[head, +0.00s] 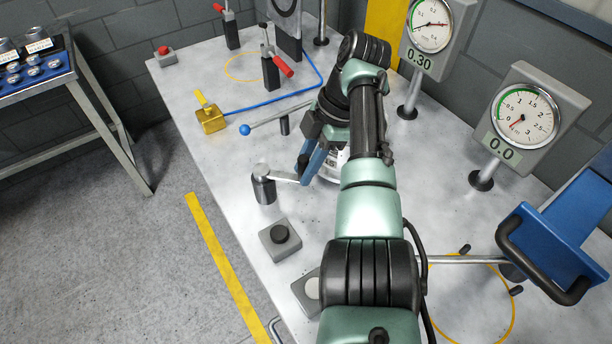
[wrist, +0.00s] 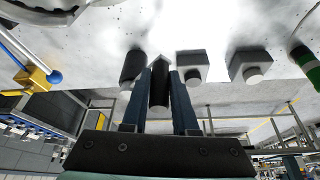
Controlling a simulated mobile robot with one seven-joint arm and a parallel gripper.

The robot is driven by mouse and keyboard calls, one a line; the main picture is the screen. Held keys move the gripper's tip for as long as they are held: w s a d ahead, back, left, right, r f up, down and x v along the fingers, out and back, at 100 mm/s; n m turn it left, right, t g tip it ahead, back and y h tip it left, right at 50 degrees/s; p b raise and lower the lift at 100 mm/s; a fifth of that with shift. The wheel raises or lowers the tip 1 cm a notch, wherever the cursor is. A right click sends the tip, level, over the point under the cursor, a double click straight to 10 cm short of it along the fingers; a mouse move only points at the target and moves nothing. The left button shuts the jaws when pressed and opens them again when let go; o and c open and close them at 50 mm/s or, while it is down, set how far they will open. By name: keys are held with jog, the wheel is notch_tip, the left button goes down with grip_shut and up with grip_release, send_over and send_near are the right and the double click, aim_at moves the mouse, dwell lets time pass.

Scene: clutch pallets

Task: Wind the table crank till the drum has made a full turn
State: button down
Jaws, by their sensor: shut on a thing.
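The table crank has a dark grey upright post (head: 264,188) with a silver arm (head: 284,176) reaching right toward my gripper (head: 309,168). In the wrist view, the blue fingers of my gripper (wrist: 160,78) are shut around a dark cylindrical crank handle (wrist: 158,92). The crank's post (wrist: 132,66) seems to show just left of the fingers there. In the head view the handle is hidden by the fingers. I cannot make out the drum or any turn mark with certainty; my arm covers part of the table.
Two grey button boxes (head: 280,238) stand in front of the crank, the second partly behind my arm. A blue-knobbed lever (head: 245,129) and a brass valve block (head: 210,118) lie behind. Gauges (head: 522,118) and a blue handled unit (head: 560,235) stand right.

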jog(key=shift+w+a, duration=0.1)
jog(key=shift+a, duration=0.25)
jog(key=c, duration=0.7)
grip_release()
jog(key=shift+a, duration=0.15)
jog(key=shift+d, duration=0.2)
jog(key=shift+d+r, duration=0.1)
jog(key=p+v, duration=0.1)
jog(key=v, duration=1.1)
jog(key=shift+w+r, duration=0.1)
jog(key=shift+r, duration=0.2)
